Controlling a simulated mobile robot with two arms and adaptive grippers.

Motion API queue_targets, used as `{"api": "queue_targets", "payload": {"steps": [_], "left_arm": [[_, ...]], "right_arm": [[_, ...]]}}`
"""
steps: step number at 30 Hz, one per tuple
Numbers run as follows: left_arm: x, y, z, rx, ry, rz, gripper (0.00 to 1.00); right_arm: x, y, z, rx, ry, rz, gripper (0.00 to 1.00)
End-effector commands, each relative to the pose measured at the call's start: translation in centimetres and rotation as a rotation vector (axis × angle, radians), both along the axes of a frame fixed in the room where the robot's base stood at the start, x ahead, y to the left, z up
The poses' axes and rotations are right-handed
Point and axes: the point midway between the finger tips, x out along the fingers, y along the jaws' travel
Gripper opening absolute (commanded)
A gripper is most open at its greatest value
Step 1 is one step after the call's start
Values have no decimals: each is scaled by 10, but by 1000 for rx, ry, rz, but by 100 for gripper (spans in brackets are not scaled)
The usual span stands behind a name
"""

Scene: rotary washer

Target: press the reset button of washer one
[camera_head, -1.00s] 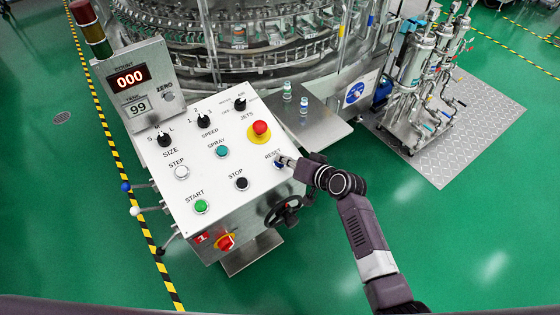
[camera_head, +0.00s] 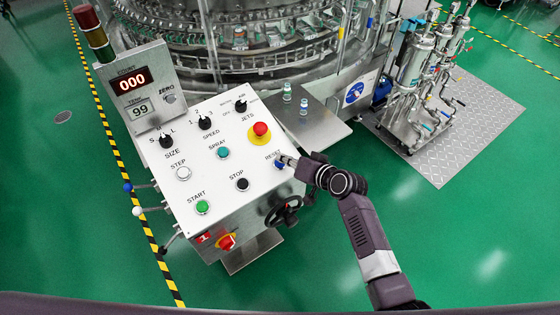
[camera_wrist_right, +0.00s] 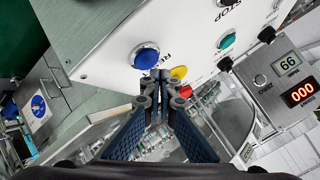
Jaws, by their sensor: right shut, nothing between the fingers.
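The control panel (camera_head: 205,180) of the washer is a white sloped box with labelled knobs and buttons. The blue reset button (camera_head: 279,164) sits at its right edge, below the red emergency knob (camera_head: 261,129). In the right wrist view the blue button (camera_wrist_right: 145,57) shows clear of the fingers, up and to the left of their tips. My right gripper (camera_head: 287,160) is shut and empty, its tip close beside the button in the head view; whether they touch cannot be told there. It also shows in the right wrist view (camera_wrist_right: 158,80). My left gripper is out of view.
A black handwheel (camera_head: 285,212) juts from the panel's right side below my right arm. A steel table (camera_head: 318,130) with two small bottles stands behind. Levers stick out on the panel's left. Green floor is free to the right.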

Motion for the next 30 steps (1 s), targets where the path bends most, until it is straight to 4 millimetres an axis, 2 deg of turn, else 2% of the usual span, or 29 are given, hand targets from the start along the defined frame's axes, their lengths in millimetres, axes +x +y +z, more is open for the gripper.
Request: {"api": "queue_targets", "payload": {"steps": [15,30], "left_arm": [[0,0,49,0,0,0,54],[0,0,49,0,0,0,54]], "right_arm": [[-9,-7,48,-1,-1,0,0],[-10,-7,48,0,0,0,0]]}}
